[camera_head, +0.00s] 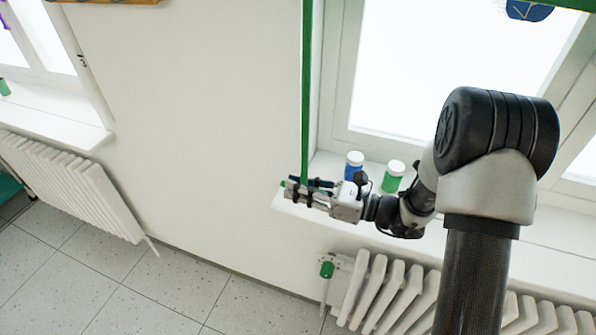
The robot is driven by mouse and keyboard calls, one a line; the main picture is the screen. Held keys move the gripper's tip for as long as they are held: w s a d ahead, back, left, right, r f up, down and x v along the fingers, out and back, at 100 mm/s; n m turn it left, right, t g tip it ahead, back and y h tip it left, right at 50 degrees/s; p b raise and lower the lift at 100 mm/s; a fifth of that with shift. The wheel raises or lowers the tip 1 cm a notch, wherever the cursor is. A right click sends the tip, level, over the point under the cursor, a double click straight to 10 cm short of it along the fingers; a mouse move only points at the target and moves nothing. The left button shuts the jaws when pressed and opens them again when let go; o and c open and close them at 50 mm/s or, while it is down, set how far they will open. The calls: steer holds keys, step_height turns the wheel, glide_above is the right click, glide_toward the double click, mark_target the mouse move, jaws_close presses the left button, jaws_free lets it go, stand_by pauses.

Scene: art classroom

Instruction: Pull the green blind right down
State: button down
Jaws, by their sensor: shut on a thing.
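The green blind shows as a green strip (555,3) at the top right edge of the view, above the bright window. A long green strap (306,90) hangs down the left side of the window frame. My gripper (290,190) is at the lower end of this strap, just in front of the windowsill's left end. It is shut on the strap, and a bit of green shows at the fingertips. The rest of the blind is out of view.
A blue jar (354,166) and a green jar (393,176), both white-lidded, stand on the windowsill (480,237) close behind my gripper and wrist. A white radiator (380,290) with a green valve knob (326,269) is below. The wall to the left is clear.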

step_height(320, 180, down, 11)
steer(key=b, duration=0.4)
steer(key=shift+w+d+f+b, duration=0.1)
steer(key=shift+f+b, duration=0.1)
steer(key=shift+b, duration=0.2)
steer(key=c, duration=1.6)
jaws_free()
steer(key=shift+w, duration=0.1)
steer(key=v, duration=1.2)
steer(key=shift+r, duration=0.1)
steer(key=shift+c, duration=0.5)
